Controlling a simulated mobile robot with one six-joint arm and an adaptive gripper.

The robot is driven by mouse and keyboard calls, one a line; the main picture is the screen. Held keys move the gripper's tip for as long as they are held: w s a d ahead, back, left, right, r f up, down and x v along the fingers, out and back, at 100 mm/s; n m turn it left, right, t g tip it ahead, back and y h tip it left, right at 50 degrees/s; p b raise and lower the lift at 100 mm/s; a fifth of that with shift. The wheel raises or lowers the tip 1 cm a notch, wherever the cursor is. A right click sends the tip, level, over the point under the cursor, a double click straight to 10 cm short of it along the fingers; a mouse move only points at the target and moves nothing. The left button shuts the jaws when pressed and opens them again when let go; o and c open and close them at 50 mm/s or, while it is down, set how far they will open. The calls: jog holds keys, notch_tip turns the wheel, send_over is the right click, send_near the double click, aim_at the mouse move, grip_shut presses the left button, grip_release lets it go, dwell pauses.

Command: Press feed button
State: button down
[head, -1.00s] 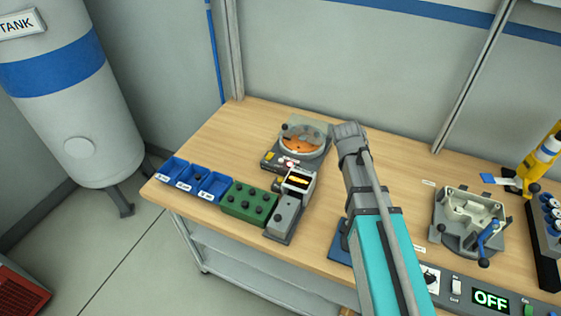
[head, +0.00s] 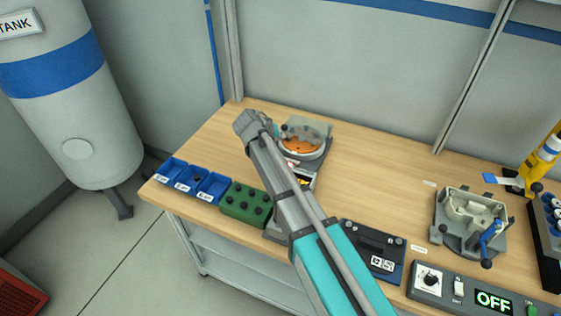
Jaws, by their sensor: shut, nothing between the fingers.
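The round feeder (head: 318,152) with a clear cover and orange contents stands on the bench near the wall. Its front control panel is mostly hidden behind my arm, and I cannot make out the feed button. A small pinkish light (head: 291,164) shows at the edge of my arm. My gripper (head: 262,128) is shut and empty, to the left of the feeder bowl and apparently above the bench. Its fingertips are largely hidden by my wrist, so I cannot tell whether they touch anything.
Blue bins (head: 192,181) and a green block with black knobs (head: 245,203) line the front left edge. A black scale (head: 374,250), a grey fixture (head: 470,220) and a control box reading OFF (head: 492,299) are on the right.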

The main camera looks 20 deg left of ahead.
jog(key=shift+f, duration=0.1)
dwell(0.3)
notch_tip(320, 180, down, 9)
jog(key=b, duration=0.8)
jog(key=shift+b, duration=0.4)
dwell(1.4)
jog(key=shift+f+b, duration=0.25)
jog(key=shift+b, duration=0.15)
jog(key=shift+f+b, duration=0.45)
dwell(0.9)
jog(key=shift+r, duration=0.15)
jog(key=shift+r+p, duration=0.75)
jog(key=shift+p, duration=0.15)
jog(key=shift+r, duration=0.15)
jog(key=shift+r+p, duration=2.35)
jog(key=shift+p, duration=0.15)
